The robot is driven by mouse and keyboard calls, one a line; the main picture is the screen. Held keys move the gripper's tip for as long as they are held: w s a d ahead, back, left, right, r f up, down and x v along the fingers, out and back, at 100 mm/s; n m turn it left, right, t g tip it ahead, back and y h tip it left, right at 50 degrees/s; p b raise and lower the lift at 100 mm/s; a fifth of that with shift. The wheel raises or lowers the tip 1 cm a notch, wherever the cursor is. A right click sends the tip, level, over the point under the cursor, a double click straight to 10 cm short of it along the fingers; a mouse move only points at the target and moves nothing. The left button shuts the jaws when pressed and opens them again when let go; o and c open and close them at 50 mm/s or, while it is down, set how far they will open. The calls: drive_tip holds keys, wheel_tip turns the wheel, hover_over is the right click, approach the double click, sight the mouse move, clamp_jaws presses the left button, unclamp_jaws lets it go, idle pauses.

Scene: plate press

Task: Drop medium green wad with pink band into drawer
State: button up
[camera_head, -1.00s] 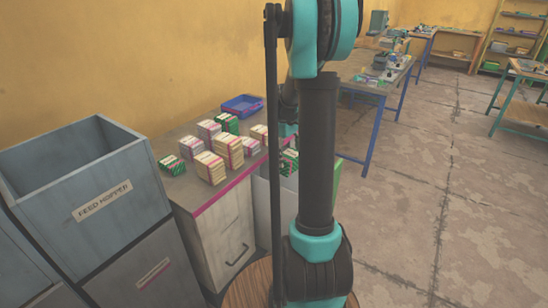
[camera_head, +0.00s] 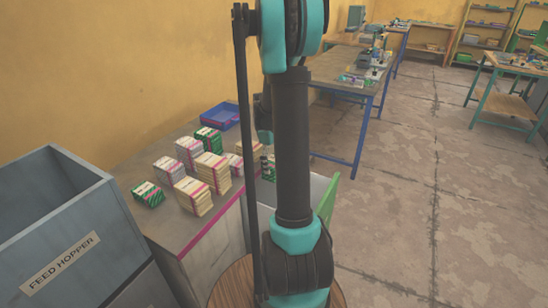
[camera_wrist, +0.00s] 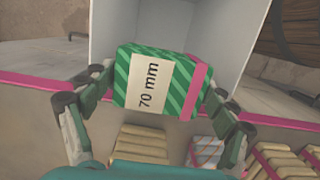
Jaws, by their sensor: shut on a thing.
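My gripper (camera_wrist: 155,100) is shut on a green striped wad (camera_wrist: 135,80), its fingers on the wad's left and right sides. The wad has a pink band near its right end and a white label reading "70 mm". In the wrist view, the wad overlaps the near part of an open, pale grey drawer (camera_wrist: 225,30). The head view shows the drawer (camera_head: 312,195) beside the counter, partly behind my arm. The wad (camera_head: 268,170) is mostly hidden there, and its height above the drawer is unclear.
The counter (camera_head: 190,235) has a pink edge and holds several cream, grey and green wads (camera_head: 195,195), with a blue tray (camera_head: 220,116) at the back. A feed hopper (camera_head: 60,235) stands at the left. Open floor lies to the right.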

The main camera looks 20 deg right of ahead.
drive_tip(key=shift+f, duration=0.85)
drive_tip(key=o, duration=1)
drive_tip(key=shift+o, duration=0.2)
drive_tip(key=r, duration=0.4)
drive_tip(key=w+r, duration=0.1)
drive_tip(key=r, duration=0.3)
drive_tip(key=a+r, duration=0.1)
drive_tip(key=r, duration=0.3)
drive_tip(key=shift+w, duration=0.15)
drive_tip(key=shift+a, duration=0.1)
